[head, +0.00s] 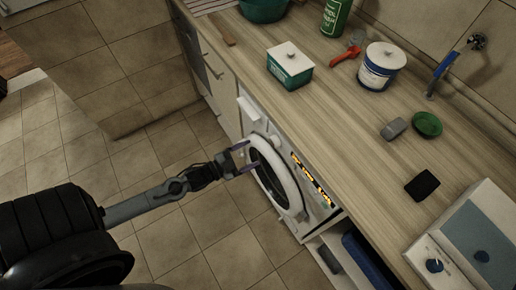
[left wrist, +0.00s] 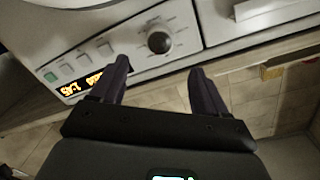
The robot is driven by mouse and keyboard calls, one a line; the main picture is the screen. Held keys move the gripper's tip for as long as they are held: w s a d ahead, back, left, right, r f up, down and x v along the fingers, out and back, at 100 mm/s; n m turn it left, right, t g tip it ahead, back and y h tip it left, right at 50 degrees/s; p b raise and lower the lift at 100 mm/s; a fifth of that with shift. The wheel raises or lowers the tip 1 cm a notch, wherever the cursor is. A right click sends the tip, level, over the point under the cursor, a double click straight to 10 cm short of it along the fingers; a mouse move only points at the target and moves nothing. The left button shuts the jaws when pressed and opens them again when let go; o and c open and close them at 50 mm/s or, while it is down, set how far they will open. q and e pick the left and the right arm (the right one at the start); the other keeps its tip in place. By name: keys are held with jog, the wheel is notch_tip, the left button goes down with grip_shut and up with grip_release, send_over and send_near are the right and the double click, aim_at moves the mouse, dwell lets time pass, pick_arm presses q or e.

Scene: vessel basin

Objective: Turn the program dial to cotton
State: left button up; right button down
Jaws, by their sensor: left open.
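The white washing machine (head: 290,205) stands under the wooden counter, its round door facing my left arm. The dial also shows small in the head view (head: 274,140). My left gripper (left wrist: 160,67) is open and empty; in the wrist view its two dark fingers point towards the panel, one to either side of the dial and apart from it. In the head view the left gripper (head: 243,157) is beside the machine's front. My right gripper is not seen.
The panel has a lit orange display (left wrist: 82,84) and several buttons (left wrist: 85,60) beside the dial. A drawer front (left wrist: 265,12) lies on the dial's other side. The counter (head: 345,120) holds a green box (head: 289,73) and a white-lidded jar (head: 378,75). The tiled floor is clear.

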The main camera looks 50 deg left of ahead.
pick_arm(q)
jog(key=shift+v, duration=0.95)
jog(key=shift+d, duration=0.1)
